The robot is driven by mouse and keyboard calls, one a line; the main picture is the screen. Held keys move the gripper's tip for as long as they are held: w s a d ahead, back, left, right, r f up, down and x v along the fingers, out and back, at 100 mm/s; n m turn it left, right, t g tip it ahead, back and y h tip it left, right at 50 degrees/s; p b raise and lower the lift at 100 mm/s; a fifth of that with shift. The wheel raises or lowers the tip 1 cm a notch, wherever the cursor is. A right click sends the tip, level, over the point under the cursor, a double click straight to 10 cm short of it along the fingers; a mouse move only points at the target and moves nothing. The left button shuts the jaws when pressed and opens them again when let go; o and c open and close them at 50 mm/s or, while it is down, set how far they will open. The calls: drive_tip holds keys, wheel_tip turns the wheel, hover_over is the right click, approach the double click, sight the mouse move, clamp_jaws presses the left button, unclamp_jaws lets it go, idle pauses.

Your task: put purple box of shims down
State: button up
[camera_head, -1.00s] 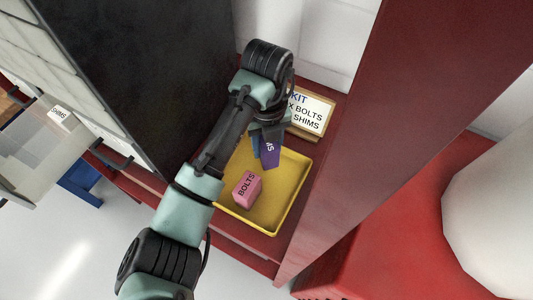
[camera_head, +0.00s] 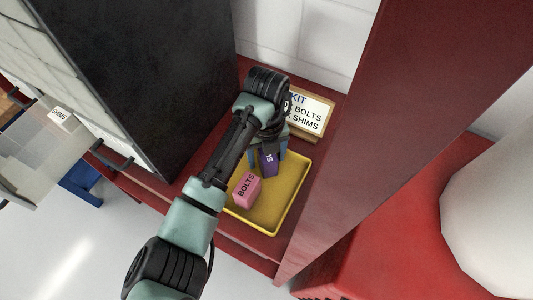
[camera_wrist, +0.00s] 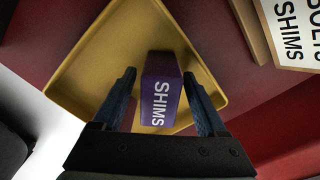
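The purple box of shims (camera_wrist: 161,92) stands in the yellow tray (camera_wrist: 95,45), with its SHIMS label facing the wrist camera. In the head view the purple box (camera_head: 268,163) is at the back of the tray, partly covered by my wrist. My gripper (camera_wrist: 160,75) is around the box, one blue finger on each side. Narrow gaps show between the fingers and the box in the wrist view, so the gripper looks open. The underside of the box is hidden.
A pink bolts box (camera_head: 246,190) sits in the tray, to the front left of the purple box. A kit sign (camera_head: 308,112) stands behind the tray. A dark panel (camera_head: 140,80) rises at left and a red post (camera_head: 370,130) at right. The tray's front right is free.

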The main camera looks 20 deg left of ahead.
wheel_tip(320, 180, up, 11)
drive_tip(key=shift+r, duration=0.7)
idle(0.5)
